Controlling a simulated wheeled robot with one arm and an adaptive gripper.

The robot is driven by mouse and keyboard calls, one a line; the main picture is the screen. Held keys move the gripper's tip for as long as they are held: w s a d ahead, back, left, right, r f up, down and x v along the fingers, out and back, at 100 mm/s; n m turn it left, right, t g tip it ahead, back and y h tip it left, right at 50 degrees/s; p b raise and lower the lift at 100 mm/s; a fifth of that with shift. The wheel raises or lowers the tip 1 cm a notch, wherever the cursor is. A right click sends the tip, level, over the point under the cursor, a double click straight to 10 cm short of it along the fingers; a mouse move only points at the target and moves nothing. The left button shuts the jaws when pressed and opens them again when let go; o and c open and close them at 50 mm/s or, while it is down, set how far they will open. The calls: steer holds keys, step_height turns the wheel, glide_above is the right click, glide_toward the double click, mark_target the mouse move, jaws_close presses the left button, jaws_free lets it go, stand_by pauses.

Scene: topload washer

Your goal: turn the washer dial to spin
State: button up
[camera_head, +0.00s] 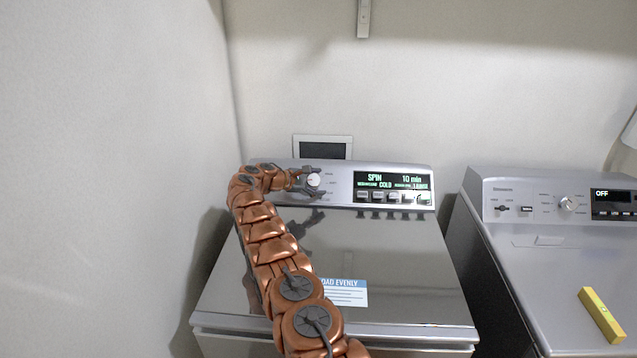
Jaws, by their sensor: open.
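The washer (400,270) stands in the middle with its lid closed. Its round white dial (314,180) sits on the left part of the control panel. The panel display (391,182) reads SPIN, 10 min and COLD. My copper-coloured arm reaches up over the lid from the bottom. My gripper (316,181) is at the dial, coming from the left, with its dark fingers open above and below it. I cannot tell whether the fingers touch the dial. The dial's pointer is too small to read.
A second machine (540,260) stands to the right with its own knob (567,204) and a display reading OFF. A wall is close on the left. A dark framed panel (322,148) is behind the washer.

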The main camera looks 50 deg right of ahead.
steer(key=v, duration=1.1)
steer(key=shift+a+r, duration=0.15)
steer(key=shift+a, duration=0.1)
steer(key=shift+w, duration=0.1)
